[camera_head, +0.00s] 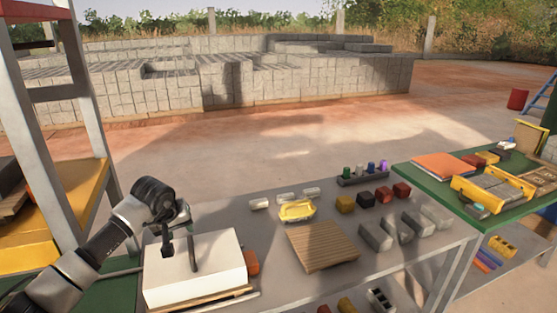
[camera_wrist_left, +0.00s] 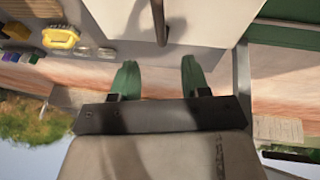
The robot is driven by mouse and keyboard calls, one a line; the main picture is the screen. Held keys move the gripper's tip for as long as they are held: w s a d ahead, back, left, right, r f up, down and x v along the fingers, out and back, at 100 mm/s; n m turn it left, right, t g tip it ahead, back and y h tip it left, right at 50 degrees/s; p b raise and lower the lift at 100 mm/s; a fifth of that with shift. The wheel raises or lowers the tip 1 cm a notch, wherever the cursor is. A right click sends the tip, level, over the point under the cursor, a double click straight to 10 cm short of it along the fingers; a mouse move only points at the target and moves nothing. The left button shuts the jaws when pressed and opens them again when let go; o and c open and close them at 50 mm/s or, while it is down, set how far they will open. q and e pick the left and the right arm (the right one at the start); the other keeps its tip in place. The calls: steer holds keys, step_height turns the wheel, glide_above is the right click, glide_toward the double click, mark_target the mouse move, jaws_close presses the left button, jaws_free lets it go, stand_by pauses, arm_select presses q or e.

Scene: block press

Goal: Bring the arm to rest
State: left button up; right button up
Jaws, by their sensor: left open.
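My left arm comes in from the left in the head view, and its dark wrist end (camera_head: 167,244) is above the left part of a white block-like box (camera_head: 215,270). In the left wrist view, the two green fingers of my left gripper (camera_wrist_left: 157,66) stand apart with nothing between them. The white box shows beyond the fingers (camera_wrist_left: 205,20), with a dark upright bar (camera_wrist_left: 160,22) at it. The bar also shows in the head view (camera_head: 193,252), just right of the wrist. Contact between gripper and box cannot be told. My right gripper is not in view.
The grey table (camera_head: 270,235) holds a yellow tray (camera_head: 297,211), a wooden board (camera_head: 322,246), and several coloured and grey blocks (camera_head: 375,236). A green table (camera_head: 405,176) stands at right. A shelf frame (camera_head: 95,100) is at left. A block wall (camera_head: 250,80) is behind open ground.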

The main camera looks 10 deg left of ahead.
arm_select(q)
steer(key=s+d+f+n+t+h, duration=0.15)
steer(key=d+h, duration=0.35)
steer(key=d, duration=0.5)
steer(key=s+d+n+t+h, duration=0.1)
steer(key=d+n+t+h, duration=0.15)
steer(key=d+h, duration=0.45)
steer(key=s+d+r+n+t+h, duration=0.25)
steer(key=d+r+n+t, duration=0.2)
steer(key=d+n, duration=0.4)
steer(key=s+a+f+m+y, duration=0.4)
steer(key=s+a+m+y, duration=0.4)
steer(key=m, duration=0.7)
steer(key=s+a+f+m+y, duration=0.4)
steer(key=m+y, duration=0.5)
steer(key=m, duration=0.7)
steer(key=s+d+f+n+g+h, duration=0.25)
steer(key=s+f+n+g, duration=0.2)
steer(key=s, duration=0.55)
steer(key=s+d+f+n+g+h, duration=0.1)
steer(key=s+d+f+n+g, duration=0.35)
steer(key=s, duration=0.45)
step_height(320, 180, down, 27)
steer(key=s+a+g, duration=0.1)
steer(key=a+g, duration=0.1)
steer(key=s+a+f+g, duration=0.1)
steer(key=s+a+f, duration=0.2)
steer(key=s+f, duration=1.1)
steer(key=shift+s+f, duration=0.15)
steer(key=shift+s, duration=0.65)
